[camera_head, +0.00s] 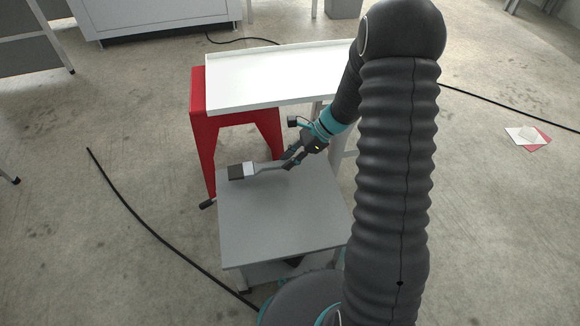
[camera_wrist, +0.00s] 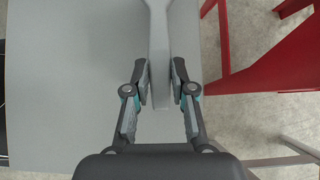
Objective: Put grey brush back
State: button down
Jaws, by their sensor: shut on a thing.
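The grey brush (camera_head: 243,170) has a dark grey bristle end, a pale band and a grey handle. My gripper (camera_head: 290,163) is shut on the handle. In the wrist view, the handle (camera_wrist: 159,50) runs between the two fingers of my gripper (camera_wrist: 160,88), and the bristle end is out of the picture. The brush is over the far part of a small grey table (camera_head: 285,220), its bristle end pointing left. I cannot tell whether it touches the tabletop.
A white tray-like table (camera_head: 270,78) on red legs (camera_head: 203,135) stands just behind the grey table. The red frame also shows in the wrist view (camera_wrist: 275,65). A black cable (camera_head: 150,228) runs along the floor at left. The near grey tabletop is bare.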

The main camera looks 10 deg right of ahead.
jog(key=shift+f, duration=1.7)
jog(key=shift+f+b, duration=0.1)
jog(key=shift+b, duration=0.25)
jog(key=c, duration=1)
grip_release()
